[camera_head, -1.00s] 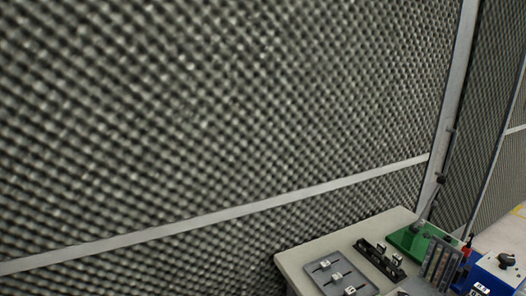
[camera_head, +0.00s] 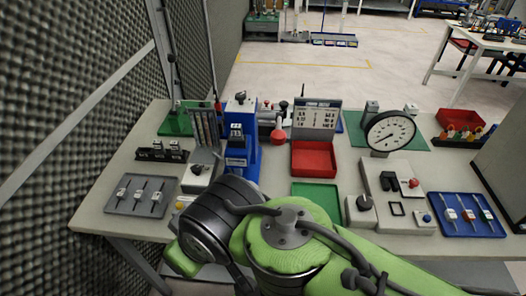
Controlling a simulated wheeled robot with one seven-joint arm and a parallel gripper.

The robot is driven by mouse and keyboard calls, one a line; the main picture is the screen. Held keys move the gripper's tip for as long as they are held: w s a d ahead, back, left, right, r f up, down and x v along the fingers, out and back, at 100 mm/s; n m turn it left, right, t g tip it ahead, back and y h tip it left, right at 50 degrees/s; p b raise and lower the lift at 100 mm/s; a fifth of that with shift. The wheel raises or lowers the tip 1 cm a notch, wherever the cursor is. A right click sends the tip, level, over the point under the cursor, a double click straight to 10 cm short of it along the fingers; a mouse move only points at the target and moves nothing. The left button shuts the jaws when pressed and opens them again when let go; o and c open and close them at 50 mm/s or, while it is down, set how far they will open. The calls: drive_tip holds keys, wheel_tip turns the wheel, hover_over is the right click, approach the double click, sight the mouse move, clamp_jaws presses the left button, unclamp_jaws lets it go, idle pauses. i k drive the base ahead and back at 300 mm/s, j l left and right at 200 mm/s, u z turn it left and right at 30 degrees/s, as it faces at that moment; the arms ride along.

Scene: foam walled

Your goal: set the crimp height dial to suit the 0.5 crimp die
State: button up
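A blue press-like unit (camera_head: 248,158) stands at the back left of the bench. A dark knob (camera_head: 240,97) sits on its white top; it may be the crimp height dial, and its setting is too small to read. A dark block with small white labels (camera_head: 236,132) is on the unit's front; I cannot read its size. A black rack (camera_head: 160,152) with several small labelled blocks stands to its left. My green arm with its dark joint reaches across the front of the bench. My gripper is not visible.
A grey tray (camera_head: 122,207) with several small tools lies at the left. A red bin (camera_head: 313,160), a green tray (camera_head: 316,190), a round gauge (camera_head: 390,131) and a blue tray (camera_head: 445,226) fill the middle and right.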

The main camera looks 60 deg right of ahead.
sight(241, 97)
drive_tip(key=z, duration=1.45)
